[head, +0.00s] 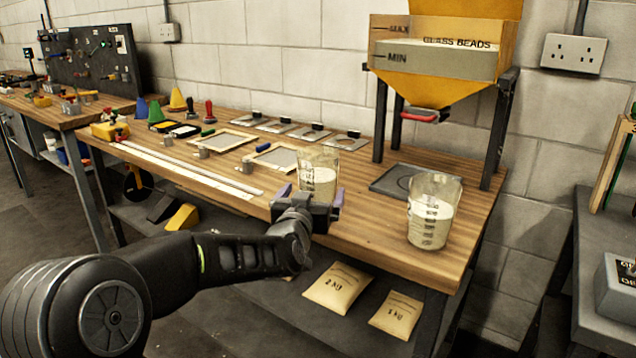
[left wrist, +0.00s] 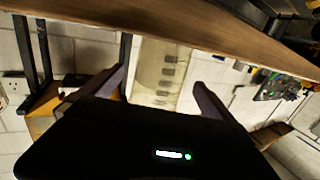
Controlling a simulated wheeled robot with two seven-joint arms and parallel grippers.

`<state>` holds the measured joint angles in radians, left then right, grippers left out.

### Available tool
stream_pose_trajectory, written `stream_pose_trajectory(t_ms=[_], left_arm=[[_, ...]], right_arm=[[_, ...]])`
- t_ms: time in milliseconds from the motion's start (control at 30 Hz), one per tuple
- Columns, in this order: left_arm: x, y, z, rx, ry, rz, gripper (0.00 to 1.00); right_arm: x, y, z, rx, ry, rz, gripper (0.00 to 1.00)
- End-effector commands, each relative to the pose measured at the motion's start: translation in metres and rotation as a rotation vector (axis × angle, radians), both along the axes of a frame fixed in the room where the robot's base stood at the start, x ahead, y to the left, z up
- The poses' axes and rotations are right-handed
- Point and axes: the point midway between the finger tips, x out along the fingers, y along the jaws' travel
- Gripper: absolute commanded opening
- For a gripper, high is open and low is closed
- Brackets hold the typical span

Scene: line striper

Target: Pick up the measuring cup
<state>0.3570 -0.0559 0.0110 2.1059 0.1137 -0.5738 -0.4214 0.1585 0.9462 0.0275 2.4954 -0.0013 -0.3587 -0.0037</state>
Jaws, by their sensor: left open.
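A clear measuring cup (head: 319,168) with white contents and dark markings stands upright on the wooden bench, just beyond my left gripper (head: 311,194). The gripper is open at the bench's front edge, its purple fingers apart. In the left wrist view the cup (left wrist: 162,68) shows between the two fingers (left wrist: 162,90), with gaps on both sides; I cannot tell how deep it sits between them. The gripper hides the cup's lower part in the head view. A second, similar cup (head: 433,212) stands upright further right, near the front corner. My right gripper is not in view.
A yellow hopper (head: 436,84) marked glass beads stands on dark legs over a grey plate (head: 392,181). Paper bags (head: 338,287) are on the lower shelf.

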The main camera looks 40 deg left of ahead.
Motion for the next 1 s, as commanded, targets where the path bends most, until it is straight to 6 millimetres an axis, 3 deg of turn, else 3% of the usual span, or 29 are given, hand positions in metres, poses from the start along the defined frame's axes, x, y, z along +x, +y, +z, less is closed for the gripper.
stream_pose_trajectory(t_ms=[333,1000], left_arm=[[0.04,0.02,-0.005,0.0,0.001,0.0,1.0],[0.042,0.021,-0.005,0.0,0.001,0.0,0.98]], right_arm=[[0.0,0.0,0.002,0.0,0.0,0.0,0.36],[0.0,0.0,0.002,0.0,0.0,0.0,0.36]])
